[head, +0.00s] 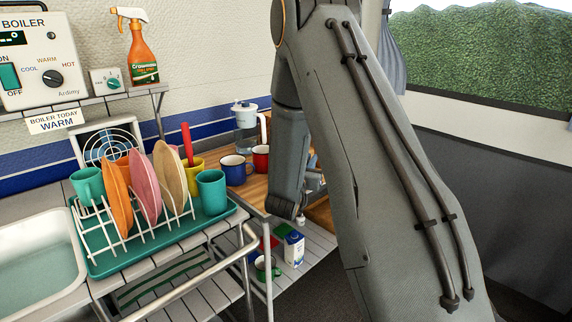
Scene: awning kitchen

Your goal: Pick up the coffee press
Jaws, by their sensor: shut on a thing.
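No thing in the head view is clearly a coffee press. A clear jug (246,138) with a white handle and lid stands upright at the back of the wooden counter (248,190), against the wall. I cannot tell whether it is the coffee press. My arm comes down across the middle of the view, and its large link hides part of the counter. My gripper does not show; it is hidden behind my arm, as is anything in it. Small bits beside the link are too covered to name.
A blue mug (236,169) and a red mug (261,159) stand near the jug. Left is a teal tray (100,268) with a rack of plates and cups, beside a sink (38,250). A carton (293,249) and a green mug (266,268) sit on a lower shelf.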

